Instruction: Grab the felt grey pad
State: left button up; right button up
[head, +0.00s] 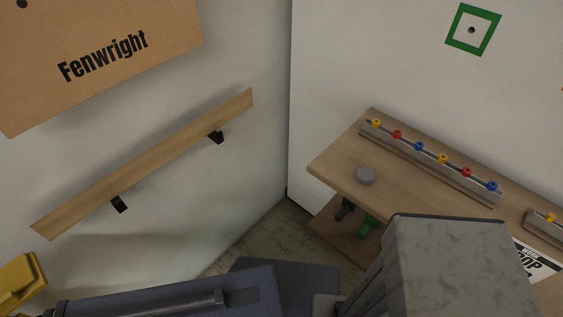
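Neither of my grippers can be made out in the head view.
A large grey block (450,255) stands in front, hiding part of the bench. A blue-grey body with a bar (170,298) fills the bottom left. A wooden wall shelf (150,160) hangs left.

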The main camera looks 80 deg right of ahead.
aim_at(365, 175)
jog(key=z, duration=0.45)
jog(key=j+z, duration=0.1)
jog(key=z, duration=0.85)
jog(key=j+z, duration=0.1)
jog(key=z, duration=0.8)
jog(key=j+z, duration=0.1)
jog(key=z, duration=0.4)
jog(key=k+z, duration=0.1)
jog(key=z, duration=0.8)
jog(key=l+u, duration=0.1)
jog(key=i+l, duration=0.05)
